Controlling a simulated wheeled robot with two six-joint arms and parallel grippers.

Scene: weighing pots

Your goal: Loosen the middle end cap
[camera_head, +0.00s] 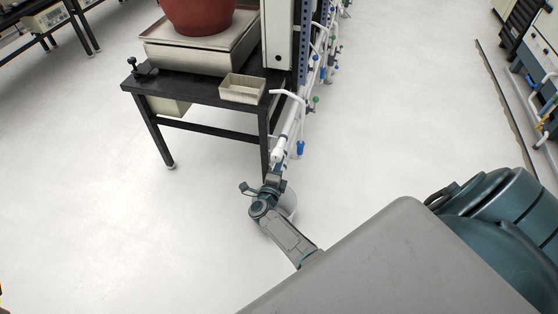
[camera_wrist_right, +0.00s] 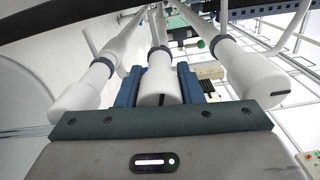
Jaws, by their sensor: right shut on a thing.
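The middle end cap (camera_wrist_right: 158,82) is a white cap on a white pipe, in the centre of the right wrist view. My right gripper (camera_wrist_right: 158,88) is shut on it, with one blue finger on each side. Two similar white end caps stand beside it, the left end cap (camera_wrist_right: 78,97) and the right end cap (camera_wrist_right: 258,78), both outside the fingers. In the head view my right gripper (camera_head: 272,181) is at the low end of the white pipes (camera_head: 280,152); the caps are hard to tell apart there. My left gripper is in neither view.
A black table (camera_head: 190,90) stands left of the pipes, with a metal scale (camera_head: 200,52), a red-brown pot (camera_head: 197,12) and a small open tray (camera_head: 243,88) on it. A rack with hoses and coloured valves runs behind. The pale floor (camera_head: 90,230) is clear at left.

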